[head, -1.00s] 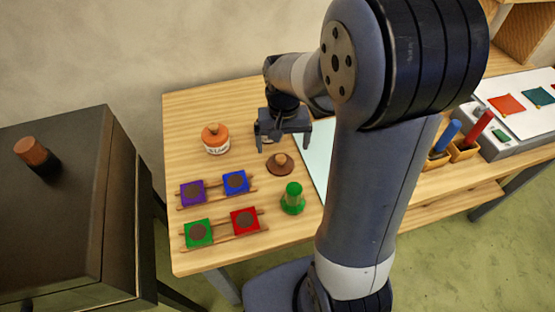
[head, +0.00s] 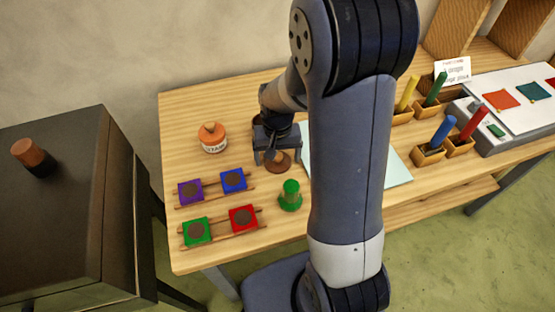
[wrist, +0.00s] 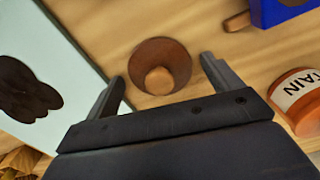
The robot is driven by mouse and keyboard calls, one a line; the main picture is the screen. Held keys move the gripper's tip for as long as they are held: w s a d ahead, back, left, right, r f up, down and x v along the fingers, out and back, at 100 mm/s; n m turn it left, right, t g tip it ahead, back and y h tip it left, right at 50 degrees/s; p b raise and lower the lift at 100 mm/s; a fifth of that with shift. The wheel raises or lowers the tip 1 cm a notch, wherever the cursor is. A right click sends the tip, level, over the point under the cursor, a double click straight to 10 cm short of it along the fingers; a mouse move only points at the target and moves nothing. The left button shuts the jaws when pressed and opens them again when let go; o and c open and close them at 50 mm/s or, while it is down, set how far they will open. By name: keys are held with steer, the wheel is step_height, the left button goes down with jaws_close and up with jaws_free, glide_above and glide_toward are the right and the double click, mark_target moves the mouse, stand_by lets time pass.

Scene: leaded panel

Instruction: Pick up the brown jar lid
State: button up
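The brown jar lid (head: 277,163) lies on the wooden table, a round brown disc with a lighter knob on top. In the wrist view the lid (wrist: 174,53) is just beyond and between my fingertips, with its knob towards me. My gripper (head: 271,158) is over the lid in the head view and partly covers it. I cannot tell the exact height of the fingertips above the table.
An orange-lidded jar labelled STAIN (head: 213,138) stands left of my gripper. A green bottle-like object (head: 290,195) stands in front. Purple, blue, green and red (head: 243,218) square blocks lie on wooden rails. A pale sheet (head: 390,170) lies to the right.

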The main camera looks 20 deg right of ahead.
steer(key=c, duration=0.8)
steer(key=shift+r, duration=0.5)
steer(key=shift+c, duration=0.2)
step_height(320, 180, up, 10)
steer(key=w+p, duration=0.1)
steer(key=w+r+n+p, duration=0.1)
steer(key=w+n+p, duration=0.5)
steer(key=w, duration=0.5)
steer(key=shift+s+a+f+b, duration=0.15)
steer(key=shift+f+b, duration=1)
steer(key=shift+f, duration=0.45)
steer(key=shift+s+a+f+b, duration=0.1)
steer(key=shift+f+b, duration=1)
steer(key=shift+f, duration=0.45)
